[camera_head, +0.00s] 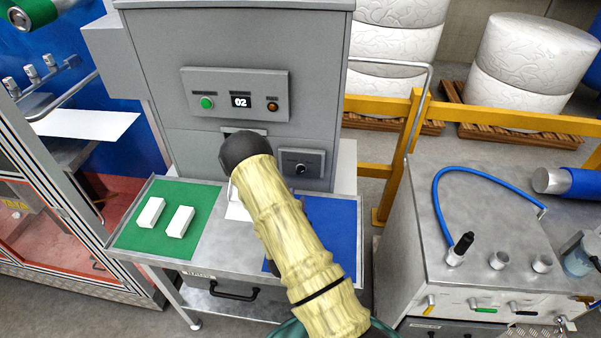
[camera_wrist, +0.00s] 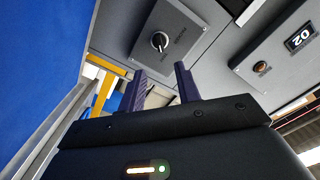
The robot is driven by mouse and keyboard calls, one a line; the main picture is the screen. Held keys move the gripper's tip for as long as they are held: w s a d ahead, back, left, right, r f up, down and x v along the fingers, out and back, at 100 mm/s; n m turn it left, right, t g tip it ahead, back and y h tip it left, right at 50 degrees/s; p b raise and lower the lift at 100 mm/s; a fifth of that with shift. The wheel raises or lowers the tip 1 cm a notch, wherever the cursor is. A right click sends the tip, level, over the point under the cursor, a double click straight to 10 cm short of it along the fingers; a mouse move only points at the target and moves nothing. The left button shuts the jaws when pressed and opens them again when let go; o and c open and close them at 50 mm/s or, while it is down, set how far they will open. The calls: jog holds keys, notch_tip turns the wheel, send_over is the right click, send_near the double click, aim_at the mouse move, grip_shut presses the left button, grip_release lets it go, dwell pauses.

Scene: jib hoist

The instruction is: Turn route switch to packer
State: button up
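The route switch is a small black knob with a light pointer on a grey box (camera_head: 302,163) on the front of the grey machine. In the wrist view the knob (camera_wrist: 159,41) sits on its box (camera_wrist: 165,40), with small lettering beside it too small to read. My gripper (camera_wrist: 164,82) shows there with its two dark fingers apart and nothing between them. The fingertips are below the knob in the picture and apart from it. In the head view my arm hides the gripper.
A panel (camera_head: 237,93) with a green button, a "02" display and an amber lamp is above the switch. Below is a bench with a green mat (camera_head: 150,243) holding two white blocks, and a blue mat (camera_head: 335,215). A yellow rail (camera_head: 375,104) stands right of the machine.

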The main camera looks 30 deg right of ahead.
aim_at(302, 172)
jog(key=p+x, duration=0.3)
jog(key=x, duration=0.7)
jog(key=shift+w+d, duration=0.1)
jog(key=shift+d, duration=0.05)
jog(key=shift+c, duration=0.2)
grip_shut()
